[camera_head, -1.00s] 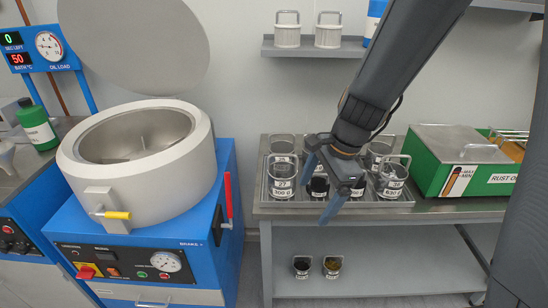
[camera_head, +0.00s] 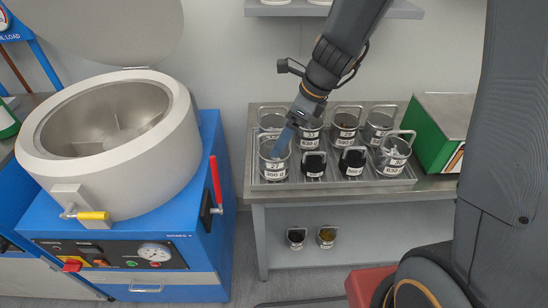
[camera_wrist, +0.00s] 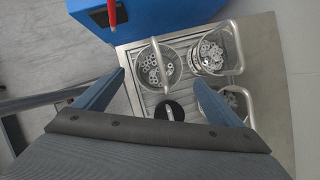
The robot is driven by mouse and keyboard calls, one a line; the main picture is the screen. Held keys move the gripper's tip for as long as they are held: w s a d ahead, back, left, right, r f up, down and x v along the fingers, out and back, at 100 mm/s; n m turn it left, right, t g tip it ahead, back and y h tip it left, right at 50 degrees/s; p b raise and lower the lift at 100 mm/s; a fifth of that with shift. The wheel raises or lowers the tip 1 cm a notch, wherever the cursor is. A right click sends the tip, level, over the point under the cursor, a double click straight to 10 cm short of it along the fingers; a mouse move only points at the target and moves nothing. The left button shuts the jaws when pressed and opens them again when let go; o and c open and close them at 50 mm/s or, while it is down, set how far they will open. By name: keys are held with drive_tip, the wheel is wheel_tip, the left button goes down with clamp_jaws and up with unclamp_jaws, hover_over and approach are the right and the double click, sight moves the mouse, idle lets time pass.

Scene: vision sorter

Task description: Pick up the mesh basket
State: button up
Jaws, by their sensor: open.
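Several mesh baskets with wire handles stand in two rows on a tray (camera_head: 330,184). The front-left mesh basket (camera_head: 272,170) bears a label reading 27 and 300 g. My gripper (camera_head: 282,142) is open just above this basket and hides part of its top. In the wrist view, what appears to be the same basket (camera_wrist: 150,72) shows between and beyond my spread fingers (camera_wrist: 157,95), with its handle upright across it and nut-like metal parts inside. The fingers look apart from the handle.
Two black-filled containers (camera_head: 314,165) stand right of the basket, and a mesh basket (camera_head: 394,155) stands at the front right. A blue machine with an open drum (camera_head: 110,120) is at left, with a red lever (camera_head: 215,180). A green box (camera_head: 440,130) is at right.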

drive_tip(key=x, duration=0.8)
drive_tip(key=shift+s+a, duration=0.1)
drive_tip(key=shift+a, duration=0.05)
drive_tip(key=c, duration=1.4)
